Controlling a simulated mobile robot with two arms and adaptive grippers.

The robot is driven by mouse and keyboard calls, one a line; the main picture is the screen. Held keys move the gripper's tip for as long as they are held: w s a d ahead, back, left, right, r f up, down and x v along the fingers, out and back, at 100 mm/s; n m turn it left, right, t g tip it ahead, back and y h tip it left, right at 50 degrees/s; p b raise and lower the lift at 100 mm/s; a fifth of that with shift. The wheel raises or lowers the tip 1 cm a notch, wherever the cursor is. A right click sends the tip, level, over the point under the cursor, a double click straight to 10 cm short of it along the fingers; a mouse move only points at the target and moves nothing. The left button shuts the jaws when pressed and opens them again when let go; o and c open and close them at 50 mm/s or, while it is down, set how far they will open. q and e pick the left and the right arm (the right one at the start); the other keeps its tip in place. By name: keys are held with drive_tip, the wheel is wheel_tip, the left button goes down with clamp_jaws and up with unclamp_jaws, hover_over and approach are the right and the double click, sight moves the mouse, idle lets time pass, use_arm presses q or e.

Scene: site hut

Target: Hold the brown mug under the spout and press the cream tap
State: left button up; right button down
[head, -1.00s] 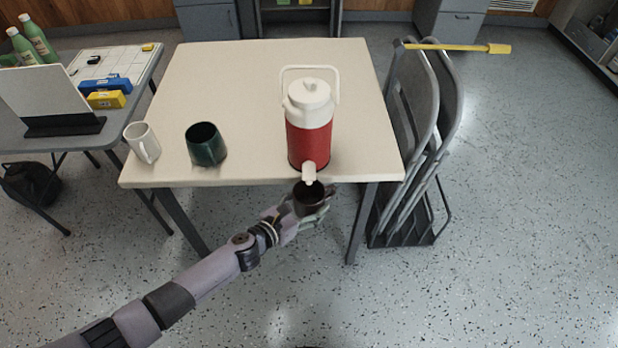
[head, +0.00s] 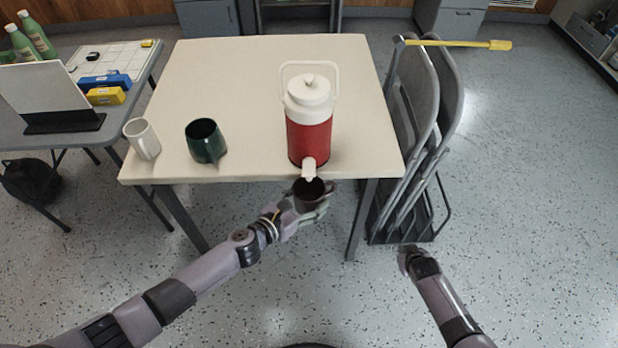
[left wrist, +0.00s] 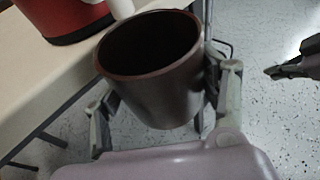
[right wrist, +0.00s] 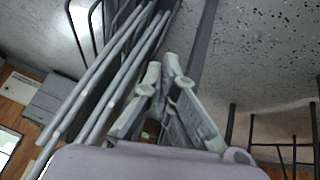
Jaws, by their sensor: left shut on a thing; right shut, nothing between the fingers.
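The brown mug (head: 308,194) is upright just off the table's front edge, below the cream tap (head: 309,168) of the red and white drinks jug (head: 309,130). My left gripper (head: 312,208) is shut on the mug; the left wrist view shows a finger on each side of the mug (left wrist: 152,75). The inside of the mug looks dark, and I cannot tell whether it holds anything. My right gripper (head: 408,254) is shut and empty, low in front of the folded chairs, apart from the tap. Its closed fingers show in the right wrist view (right wrist: 168,68).
A white mug (head: 142,140) and a dark green mug (head: 205,142) stand on the cream table (head: 240,80), left of the jug. Folded grey chairs (head: 415,120) on a rack stand close to the table's right side. The floor at front right is clear.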

drive_tip(key=w+r+m+t, duration=0.1)
drive_tip(key=w+r+t, duration=0.1)
drive_tip(key=w+r, duration=0.85)
drive_tip(key=w+r+t, duration=0.2)
drive_tip(key=w+r, duration=0.6)
drive_tip(key=r, duration=0.5)
wheel_tip(320, 180, up, 18)
drive_tip(key=m+g+y, duration=0.3)
drive_tip(key=g+y, duration=0.3)
drive_tip(key=y, duration=0.2)
hover_over(312, 174)
drive_tip(key=shift+w+d+f, duration=0.15)
drive_tip(key=shift+w+d, duration=0.15)
drive_tip(key=shift+w, duration=0.05)
drive_tip(key=shift+s+a+f, duration=0.1)
drive_tip(key=shift+s+a, duration=0.15)
drive_tip(key=shift+s+a+f, duration=0.1)
drive_tip(key=shift+f, duration=2.9)
